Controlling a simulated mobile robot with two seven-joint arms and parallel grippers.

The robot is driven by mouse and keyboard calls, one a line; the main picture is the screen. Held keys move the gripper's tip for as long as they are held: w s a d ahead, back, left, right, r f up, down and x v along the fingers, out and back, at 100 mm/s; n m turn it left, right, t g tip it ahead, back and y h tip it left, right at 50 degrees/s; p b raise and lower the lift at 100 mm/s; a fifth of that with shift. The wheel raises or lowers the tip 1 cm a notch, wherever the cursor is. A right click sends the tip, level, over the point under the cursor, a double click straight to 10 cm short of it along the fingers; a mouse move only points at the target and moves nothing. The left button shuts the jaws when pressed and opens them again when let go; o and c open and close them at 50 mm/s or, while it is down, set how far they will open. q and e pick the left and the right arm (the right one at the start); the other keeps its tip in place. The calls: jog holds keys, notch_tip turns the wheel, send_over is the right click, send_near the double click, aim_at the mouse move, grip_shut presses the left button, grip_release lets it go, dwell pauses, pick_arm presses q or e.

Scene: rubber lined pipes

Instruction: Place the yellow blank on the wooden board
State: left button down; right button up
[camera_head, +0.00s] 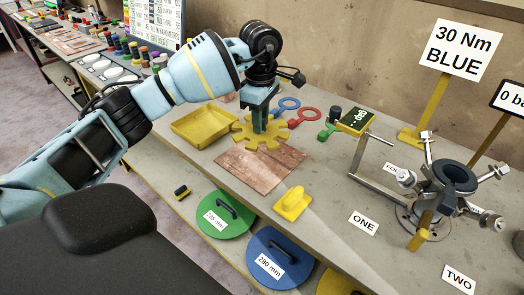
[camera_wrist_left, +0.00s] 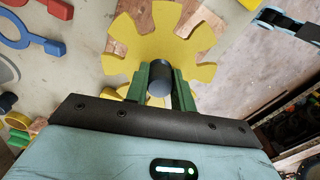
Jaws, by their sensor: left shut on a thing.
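The yellow blank (camera_head: 246,133) is a flat toothed wheel with a dark round handle at its middle. My left gripper (camera_head: 261,119) is shut on this handle; the wrist view shows its green fingers (camera_wrist_left: 160,85) around the dark cylinder, with the yellow wheel (camera_wrist_left: 155,25) beyond. The wooden board (camera_head: 262,168) lies flat on the bench. In the head view the blank overlaps the board's far edge; I cannot tell whether it touches or hovers above. My right gripper is not in view.
A yellow tray (camera_head: 204,126) lies left of the blank. Blue (camera_head: 288,104) and red (camera_head: 306,115) ring tools lie behind it. A yellow handled block (camera_head: 293,203) sits right of the board. A metal fixture with arms (camera_head: 450,185) stands farther right.

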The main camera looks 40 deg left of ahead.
pick_arm(q)
jog(key=shift+w+f, duration=0.1)
jog(key=shift+f, duration=4.2)
jog(key=shift+f, duration=0.2)
jog(key=c, duration=1.2)
grip_release()
notch_tip(320, 180, up, 12)
jog(key=shift+r, duration=0.15)
